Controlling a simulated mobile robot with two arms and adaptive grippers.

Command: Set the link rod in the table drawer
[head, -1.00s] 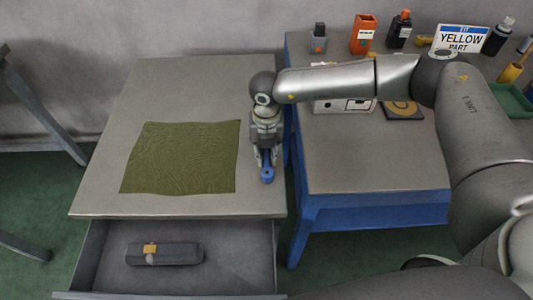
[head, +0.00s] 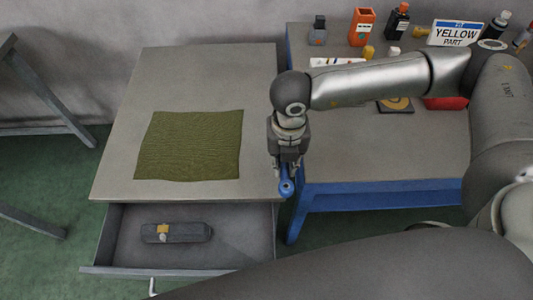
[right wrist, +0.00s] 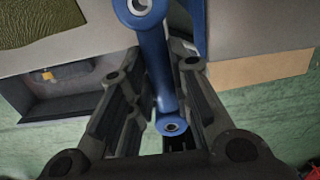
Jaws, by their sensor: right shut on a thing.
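The link rod (right wrist: 158,62) is blue with a ringed eye at each end. My right gripper (head: 287,178) is shut on it, and the lower end of the rod (head: 287,188) shows below the fingers in the head view. The gripper is over the right edge of the grey table, near the gap to the blue bench. The table drawer (head: 125,247) is pulled open below the table's front edge, to the left of and nearer than the gripper. It also shows in the right wrist view (right wrist: 45,106). My left gripper is not in view.
A dark block with a yellow band (head: 178,233) lies in the drawer; bare floor shows around it. A green cloth (head: 190,146) lies on the table.

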